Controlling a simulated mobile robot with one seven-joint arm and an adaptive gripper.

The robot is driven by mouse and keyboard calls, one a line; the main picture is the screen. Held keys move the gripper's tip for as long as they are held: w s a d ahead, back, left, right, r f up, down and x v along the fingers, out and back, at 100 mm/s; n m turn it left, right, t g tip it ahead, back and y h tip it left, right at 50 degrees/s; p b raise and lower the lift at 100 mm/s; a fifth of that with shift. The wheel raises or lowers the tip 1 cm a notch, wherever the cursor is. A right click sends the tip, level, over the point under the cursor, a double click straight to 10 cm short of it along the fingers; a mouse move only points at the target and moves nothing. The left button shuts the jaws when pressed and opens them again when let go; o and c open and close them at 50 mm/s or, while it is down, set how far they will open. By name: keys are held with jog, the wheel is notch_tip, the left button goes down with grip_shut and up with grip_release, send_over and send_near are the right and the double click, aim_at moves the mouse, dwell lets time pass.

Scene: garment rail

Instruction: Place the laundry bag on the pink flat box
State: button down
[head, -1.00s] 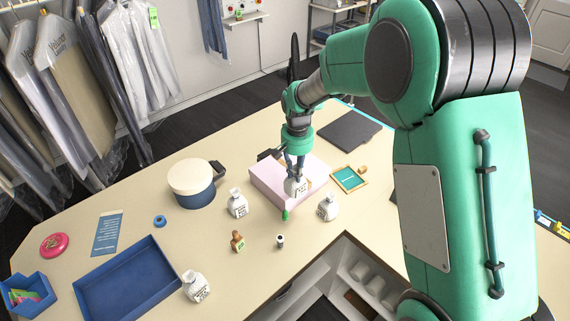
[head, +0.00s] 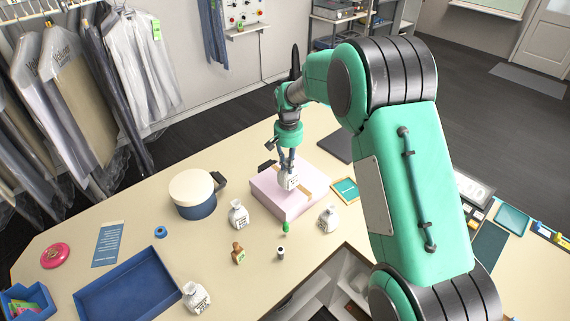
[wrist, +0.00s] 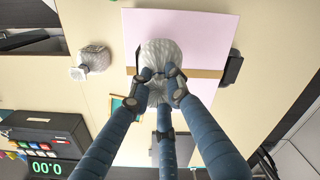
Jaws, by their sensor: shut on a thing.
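The pink flat box (head: 285,205) lies on the counter, with a tan band across its top. My gripper (head: 288,170) is over the box, shut on a white laundry bag (head: 289,182) with dark print. In the wrist view, the fingers close around the neck of the bag (wrist: 162,58), and the pink box (wrist: 195,32) fills the area behind it. The bag is over the box top; whether it touches the box, I cannot tell.
Similar white bags stand left (head: 238,214) and right (head: 327,219) of the box, and another by the blue tray (head: 128,290). A round cream-lidded container (head: 193,194), a stamp (head: 238,253) and a small green item (head: 285,228) are nearby. A dark device (wrist: 45,135) shows in the wrist view.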

jog(key=shift+w+a+f, duration=0.1)
jog(key=shift+w+a, duration=0.15)
jog(key=shift+w, duration=0.5)
jog(key=shift+w+a+f, duration=0.1)
jog(key=shift+w+a, duration=0.1)
jog(key=shift+w, duration=0.6)
jog(key=shift+w+a+f, duration=0.1)
jog(key=shift+w+a, duration=0.15)
jog(key=shift+w, duration=0.5)
jog(key=shift+f+p, duration=0.55)
jog(key=shift+f, duration=1.1)
jog(key=shift+f, duration=0.15)
jog(key=c, duration=1.6)
grip_release()
jog(key=shift+c, duration=0.2)
notch_tip(320, 180, up, 12)
jog(key=b, duration=0.1)
